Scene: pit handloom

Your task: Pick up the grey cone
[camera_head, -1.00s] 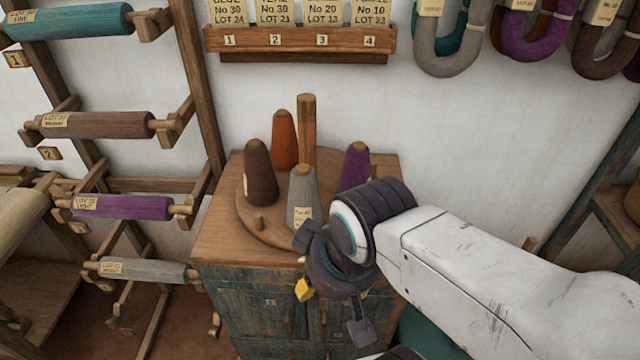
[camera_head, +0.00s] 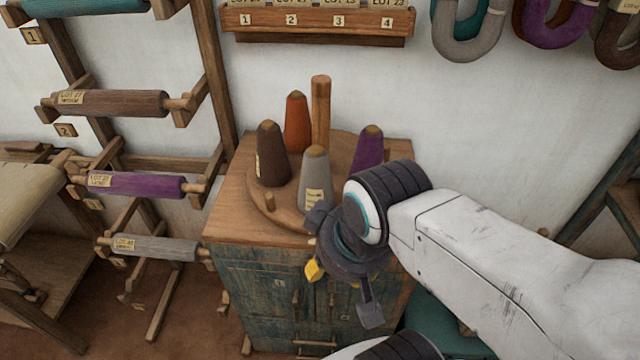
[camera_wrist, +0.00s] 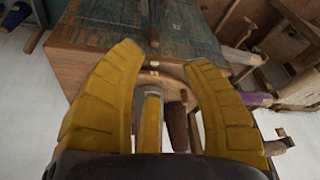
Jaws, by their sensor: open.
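The grey cone (camera_head: 316,182) stands upright on a round wooden turntable (camera_head: 268,214), with a paper label on its front and a brown tip. My gripper (camera_head: 340,290) is open and empty, in front of the cabinet and below and right of the grey cone. The wrist hides part of the turntable and the cone's lower right edge.
A brown cone (camera_head: 271,155), an orange cone (camera_head: 297,122) and a purple cone (camera_head: 368,148) stand around a wooden post (camera_head: 320,108) on the turntable. It sits on a worn green cabinet (camera_head: 265,290). A spool rack (camera_head: 222,90) stands left, close to the cabinet.

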